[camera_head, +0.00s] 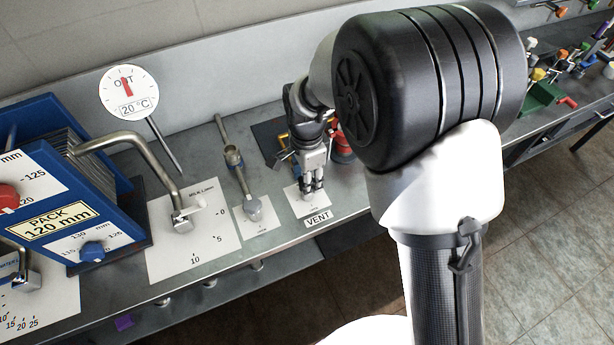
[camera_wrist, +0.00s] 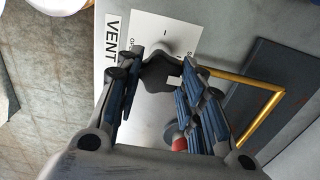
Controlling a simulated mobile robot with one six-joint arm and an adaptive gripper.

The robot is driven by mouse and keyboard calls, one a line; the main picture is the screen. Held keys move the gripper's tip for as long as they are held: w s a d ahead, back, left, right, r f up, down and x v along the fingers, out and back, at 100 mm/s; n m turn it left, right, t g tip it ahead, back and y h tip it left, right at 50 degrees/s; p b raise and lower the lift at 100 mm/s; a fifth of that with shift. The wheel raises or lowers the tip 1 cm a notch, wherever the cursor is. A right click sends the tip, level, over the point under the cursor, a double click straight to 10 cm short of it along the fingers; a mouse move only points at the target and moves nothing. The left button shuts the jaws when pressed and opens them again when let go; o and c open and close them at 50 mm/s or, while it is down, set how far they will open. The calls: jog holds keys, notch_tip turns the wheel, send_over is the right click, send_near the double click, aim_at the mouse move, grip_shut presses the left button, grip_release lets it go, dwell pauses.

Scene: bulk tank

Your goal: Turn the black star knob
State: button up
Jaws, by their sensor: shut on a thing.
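The black star knob (camera_wrist: 157,74) is on a white plate (camera_wrist: 165,35) beside the VENT label (camera_wrist: 112,40) in the wrist view. My gripper (camera_wrist: 161,64) is shut on the knob, with one finger on each side of it. In the head view my gripper (camera_head: 313,187) points down onto the VENT plate (camera_head: 307,204), and its fingers mostly hide the knob. The plate's markings are partly covered, and I cannot tell the knob's angle.
Left of the plate stand a metal valve pipe (camera_head: 236,165) and a curved tap (camera_head: 183,222) on a scale card. A yellow rod (camera_wrist: 262,92) and a dark mat (camera_wrist: 285,70) lie close by. The bench's front edge is near.

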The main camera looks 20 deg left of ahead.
jog(key=shift+c, duration=1.1)
